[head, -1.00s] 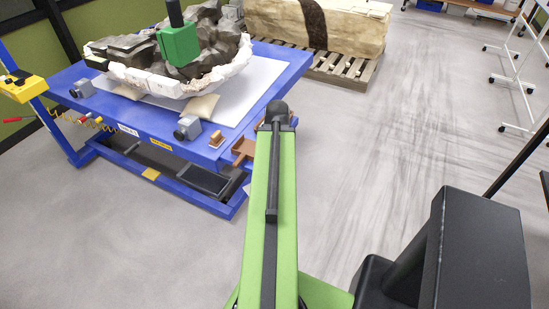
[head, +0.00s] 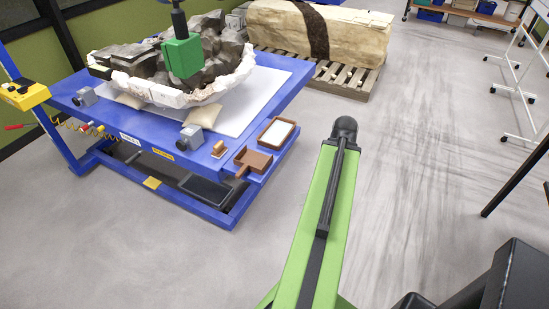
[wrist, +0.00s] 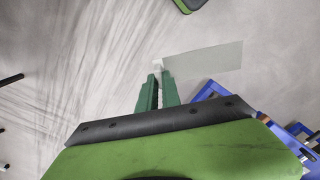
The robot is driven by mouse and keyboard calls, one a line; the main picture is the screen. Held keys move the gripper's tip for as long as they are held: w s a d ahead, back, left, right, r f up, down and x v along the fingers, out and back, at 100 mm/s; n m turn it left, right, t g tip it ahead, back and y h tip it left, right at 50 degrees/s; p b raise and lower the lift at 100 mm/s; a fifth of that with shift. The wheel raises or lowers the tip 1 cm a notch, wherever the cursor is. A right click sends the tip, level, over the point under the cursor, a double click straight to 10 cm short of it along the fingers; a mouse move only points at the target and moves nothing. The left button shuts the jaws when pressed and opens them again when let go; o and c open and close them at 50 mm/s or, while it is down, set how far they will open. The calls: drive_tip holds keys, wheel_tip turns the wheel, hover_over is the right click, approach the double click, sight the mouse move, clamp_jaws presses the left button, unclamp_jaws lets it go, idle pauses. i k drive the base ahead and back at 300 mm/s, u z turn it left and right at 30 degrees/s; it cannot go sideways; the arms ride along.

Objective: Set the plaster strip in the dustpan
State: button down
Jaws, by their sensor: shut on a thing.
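The plaster strip (wrist: 205,62) is a flat pale grey-white piece in the wrist view, sticking out to the right beyond my fingertips. My gripper (wrist: 158,84) has green fingers, shut on the strip's left end. The gripper and strip do not show in the head view. The dustpan (head: 254,160) is a small brown pan with a short handle. It lies at the near right corner of the blue bench in the head view, and looks empty. My gripper is away from it, with bare floor behind the strip in the wrist view.
A brown tray with a white inside (head: 277,133) sits just behind the dustpan, and a small brown tool (head: 218,149) lies left of it. A large fossil in a white jacket (head: 180,80) fills the bench (head: 287,87).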

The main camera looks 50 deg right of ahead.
sight(256, 156)
drive_tip(key=z, duration=0.05)
drive_tip(key=i, duration=1.15)
drive_tip(key=z, duration=0.1)
